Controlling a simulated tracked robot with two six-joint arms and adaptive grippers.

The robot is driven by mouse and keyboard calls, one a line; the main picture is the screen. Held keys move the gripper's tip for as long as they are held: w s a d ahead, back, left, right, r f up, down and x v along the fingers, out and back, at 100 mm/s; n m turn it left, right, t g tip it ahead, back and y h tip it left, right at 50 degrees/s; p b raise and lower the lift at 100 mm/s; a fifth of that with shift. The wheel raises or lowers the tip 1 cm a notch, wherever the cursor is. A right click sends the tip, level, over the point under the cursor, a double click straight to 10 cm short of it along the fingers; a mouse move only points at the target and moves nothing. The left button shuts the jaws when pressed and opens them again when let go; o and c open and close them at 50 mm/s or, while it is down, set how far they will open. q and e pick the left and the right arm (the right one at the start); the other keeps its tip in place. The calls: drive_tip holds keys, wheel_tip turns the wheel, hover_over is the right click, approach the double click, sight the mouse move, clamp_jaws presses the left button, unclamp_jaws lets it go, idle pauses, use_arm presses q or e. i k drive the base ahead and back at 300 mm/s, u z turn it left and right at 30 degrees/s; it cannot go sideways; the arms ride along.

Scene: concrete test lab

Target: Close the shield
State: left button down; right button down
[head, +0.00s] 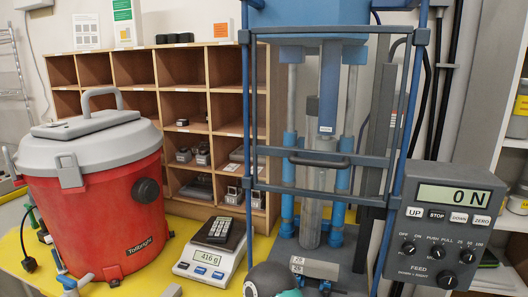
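The shield (318,192) is a dark-framed, see-through guard on the front of the blue test machine. It sits between two upright blue rods, with a dark bar handle (318,162) across its middle. Its lower edge is well above the machine's base, so the space below it is open. Behind it are the blue upper grip (328,95) and a grey vertical cylinder (311,205). A dark rounded part with a teal patch shows at the bottom edge, probably part of my arm. No gripper fingers are visible.
A control box (446,228) reading 0 N stands right of the machine. Left are a scale (210,262) showing 416 g, a red vacuum (105,205) and a wooden shelf (180,92) on a yellow bench. A small labelled block (314,267) lies at the machine's front.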

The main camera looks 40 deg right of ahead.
sight(421, 37)
drive_tip(key=z, duration=0.25)
drive_tip(key=k, duration=0.45)
drive_tip(key=u, duration=0.6)
drive_tip(key=i, duration=0.2)
drive_tip(key=z, duration=2.7)
drive_tip(key=k, duration=0.5)
drive_tip(key=z, duration=0.25)
drive_tip(key=i, duration=0.5)
